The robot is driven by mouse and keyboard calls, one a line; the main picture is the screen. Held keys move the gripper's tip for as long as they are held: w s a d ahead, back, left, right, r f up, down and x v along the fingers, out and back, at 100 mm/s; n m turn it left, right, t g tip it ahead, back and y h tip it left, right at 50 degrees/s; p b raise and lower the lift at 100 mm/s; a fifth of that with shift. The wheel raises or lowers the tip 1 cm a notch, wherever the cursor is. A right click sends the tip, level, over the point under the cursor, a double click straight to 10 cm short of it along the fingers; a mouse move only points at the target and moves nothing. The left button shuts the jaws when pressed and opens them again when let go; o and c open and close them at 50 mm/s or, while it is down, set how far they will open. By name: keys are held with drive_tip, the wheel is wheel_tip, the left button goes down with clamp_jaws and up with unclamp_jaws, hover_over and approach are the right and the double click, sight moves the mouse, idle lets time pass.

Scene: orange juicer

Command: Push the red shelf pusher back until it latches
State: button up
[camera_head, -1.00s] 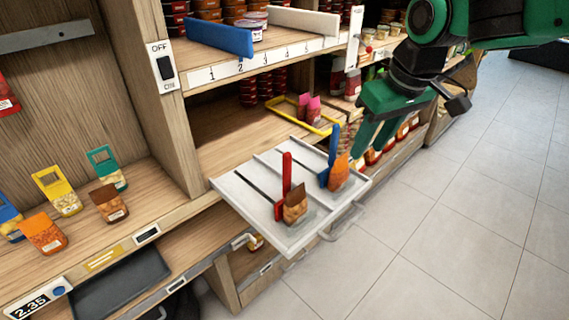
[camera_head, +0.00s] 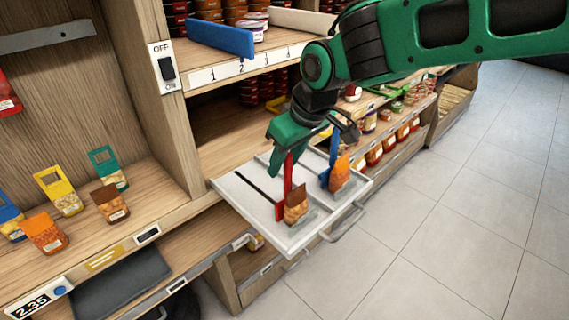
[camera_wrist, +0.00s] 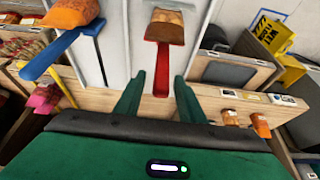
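The red pusher (camera_head: 288,185) stands upright in a slot of the white pull-out tray (camera_head: 248,200), behind a brown-topped snack pack (camera_head: 296,206). In the wrist view the red pusher (camera_wrist: 163,70) lies ahead of my gripper (camera_wrist: 157,85), lined up between its two spread fingers. My gripper (camera_head: 282,168) is at the upper part of the red pusher in the head view. The fingers are open, with gaps visible beside the pusher. I cannot tell whether either finger touches it.
A blue pusher (camera_head: 332,158) with an orange pack (camera_head: 340,173) stands in the right slot, close to my gripper. A wooden upright (camera_head: 170,110) with an OFF/ON switch stands at the left. Open floor (camera_head: 430,230) lies to the right.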

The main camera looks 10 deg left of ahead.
drive_tip(key=shift+x, duration=0.75)
drive_tip(key=shift+c, duration=0.6)
clamp_jaws()
drive_tip(key=shift+w, duration=0.15)
